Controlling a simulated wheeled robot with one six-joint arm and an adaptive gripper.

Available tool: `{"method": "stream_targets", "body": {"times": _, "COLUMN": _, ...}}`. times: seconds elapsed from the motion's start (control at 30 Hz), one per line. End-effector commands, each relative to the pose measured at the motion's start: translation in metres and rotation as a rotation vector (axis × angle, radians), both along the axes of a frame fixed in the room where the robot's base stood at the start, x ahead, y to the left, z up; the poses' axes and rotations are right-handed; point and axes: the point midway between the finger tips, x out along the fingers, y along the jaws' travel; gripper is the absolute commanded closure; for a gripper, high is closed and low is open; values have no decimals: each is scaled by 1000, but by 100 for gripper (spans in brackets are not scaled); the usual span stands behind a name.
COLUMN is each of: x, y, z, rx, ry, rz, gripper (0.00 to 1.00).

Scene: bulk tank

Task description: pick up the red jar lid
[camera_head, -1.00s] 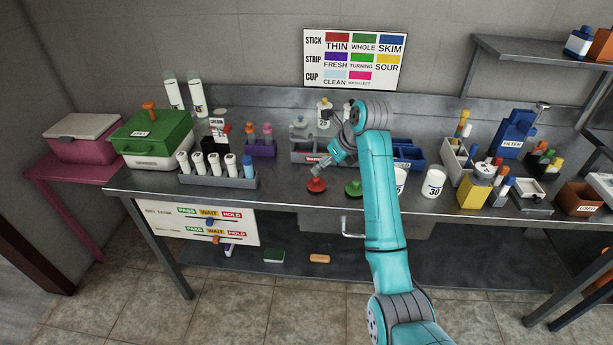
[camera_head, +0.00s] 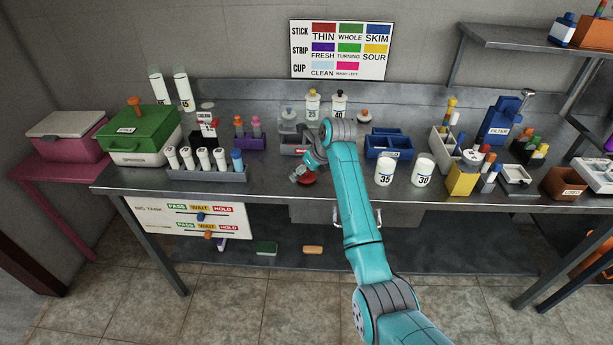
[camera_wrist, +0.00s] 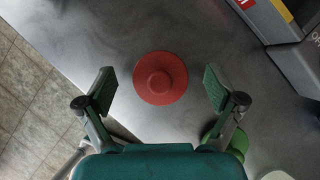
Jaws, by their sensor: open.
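The red jar lid (camera_wrist: 160,78) is round with a raised knob in its middle. It lies on the steel bench top in the wrist view, ahead of my gripper and midway between its two fingers. My gripper (camera_wrist: 160,90) is open and empty, with one finger on each side of the lid and gaps between. In the head view the lid (camera_head: 308,178) shows partly behind my gripper (camera_head: 300,174), close to the bench's front edge.
A green lid (camera_wrist: 238,142) sits beside my right finger, partly hidden. A grey tray-like unit (camera_wrist: 292,60) stands to the right in the wrist view. White tubs marked 35 (camera_head: 385,172) and 30 (camera_head: 423,170) stand right of my arm. The bench front edge (camera_wrist: 62,78) is at left.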

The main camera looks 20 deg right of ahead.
Motion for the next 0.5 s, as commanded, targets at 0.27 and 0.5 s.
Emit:
{"method": "stream_targets", "body": {"times": 0.27, "x": 0, "y": 0, "z": 0, "rx": 0, "ry": 0, "rz": 0, "gripper": 24}}
{"method": "stream_targets", "body": {"times": 0.5, "x": 0, "y": 0, "z": 0, "rx": 0, "ry": 0, "rz": 0, "gripper": 60}}
